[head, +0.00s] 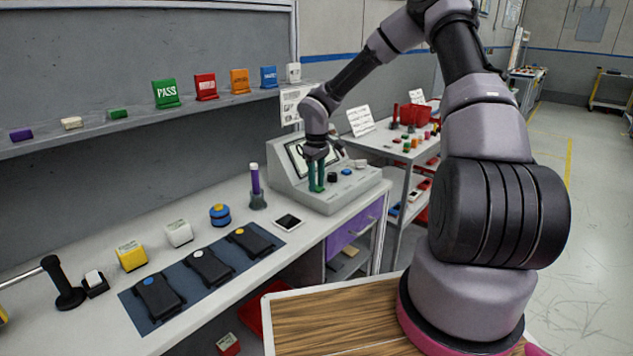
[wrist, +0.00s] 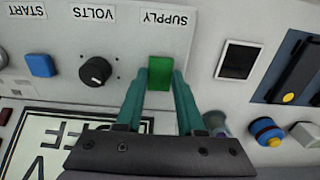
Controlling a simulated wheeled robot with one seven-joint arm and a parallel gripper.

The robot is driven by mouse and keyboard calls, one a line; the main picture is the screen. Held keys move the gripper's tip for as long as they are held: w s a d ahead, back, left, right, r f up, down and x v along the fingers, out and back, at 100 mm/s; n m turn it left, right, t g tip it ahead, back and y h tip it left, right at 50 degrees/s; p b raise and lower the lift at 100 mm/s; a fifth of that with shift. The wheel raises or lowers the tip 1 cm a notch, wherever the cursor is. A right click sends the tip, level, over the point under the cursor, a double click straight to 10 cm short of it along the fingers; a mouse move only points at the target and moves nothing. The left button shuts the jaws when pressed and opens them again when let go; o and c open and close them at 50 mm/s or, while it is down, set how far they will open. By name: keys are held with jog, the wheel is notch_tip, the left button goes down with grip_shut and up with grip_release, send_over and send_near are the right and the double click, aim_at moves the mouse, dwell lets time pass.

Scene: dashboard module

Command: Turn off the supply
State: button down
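The green supply switch (wrist: 160,72) sits on the light grey panel of the bench unit (head: 355,190), with the label SUPPLY (wrist: 167,19) beside it. My gripper (wrist: 161,78) is at the panel, with one teal finger on each side of the switch. The fingers are apart; whether they touch the switch I cannot tell. In the head view my gripper (head: 316,189) is over the left end of the panel and hides the switch. No lit or unlit sign of the switch's state is clear.
Beside the switch are a black VOLTS knob (wrist: 96,71) and a blue START button (wrist: 40,64). A blue mat (head: 180,325) carries several black devices.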

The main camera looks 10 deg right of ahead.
aim_at(322, 190)
jog(key=shift+s+d+t+y, duration=0.2)
jog(key=shift+t+y, duration=0.3)
jog(key=shift+t, duration=0.2)
jog(key=c, duration=0.5)
grip_release()
jog(key=shift+r, duration=0.1)
jog(key=r, duration=0.3)
jog(key=s+r, duration=0.1)
jog(key=r, duration=0.3)
jog(key=d+r, duration=0.1)
jog(key=r, duration=0.2)
jog(key=shift+s+r, duration=0.2)
jog(key=shift+r, duration=0.05)
